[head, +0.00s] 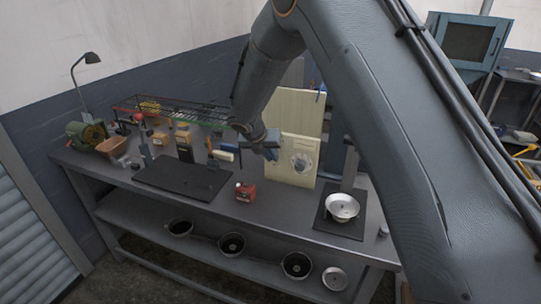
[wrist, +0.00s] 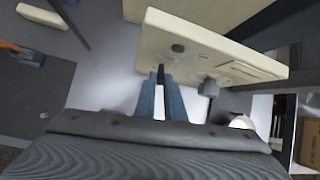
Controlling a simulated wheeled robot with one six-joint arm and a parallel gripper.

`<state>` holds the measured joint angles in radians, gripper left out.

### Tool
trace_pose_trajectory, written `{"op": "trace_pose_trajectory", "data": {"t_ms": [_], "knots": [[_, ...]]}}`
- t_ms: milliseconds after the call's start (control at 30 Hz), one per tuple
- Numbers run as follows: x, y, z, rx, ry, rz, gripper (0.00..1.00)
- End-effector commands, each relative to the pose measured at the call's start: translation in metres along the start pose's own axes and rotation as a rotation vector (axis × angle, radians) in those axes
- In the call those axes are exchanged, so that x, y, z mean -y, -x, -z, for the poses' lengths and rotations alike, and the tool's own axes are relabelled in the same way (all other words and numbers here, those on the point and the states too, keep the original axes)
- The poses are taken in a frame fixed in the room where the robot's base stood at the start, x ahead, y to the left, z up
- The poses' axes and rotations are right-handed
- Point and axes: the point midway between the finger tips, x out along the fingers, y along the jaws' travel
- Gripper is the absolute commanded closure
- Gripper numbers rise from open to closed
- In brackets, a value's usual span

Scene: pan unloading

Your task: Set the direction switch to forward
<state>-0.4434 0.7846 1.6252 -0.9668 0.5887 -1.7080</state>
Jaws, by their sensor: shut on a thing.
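A cream control panel (head: 303,145) stands upright on the workbench, with a round dial (head: 301,162) on its face. In the wrist view the panel (wrist: 215,35) spans the upper middle, with a grey knob (wrist: 208,88) to the right. My gripper (head: 272,150) is at the panel's left part. In the wrist view its blue-grey fingers (wrist: 161,88) are closed around a small dark lever, which I take as the direction switch (wrist: 161,71). Most of the switch is hidden between the fingers, and its setting cannot be read.
A metal pan (head: 342,207) rests on a stand at right. Several dark pots (head: 231,244) stand on the lower shelf.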

Motion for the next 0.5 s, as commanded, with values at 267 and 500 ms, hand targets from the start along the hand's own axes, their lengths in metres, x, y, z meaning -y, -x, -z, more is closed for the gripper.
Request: {"op": "trace_pose_trajectory", "data": {"t_ms": [267, 500], "knots": [[-0.0002, 0.0001, -0.0003, -0.009, 0.000, -0.002, 1.00], [-0.0001, 0.0002, -0.0004, -0.008, 0.000, -0.002, 0.84]]}}
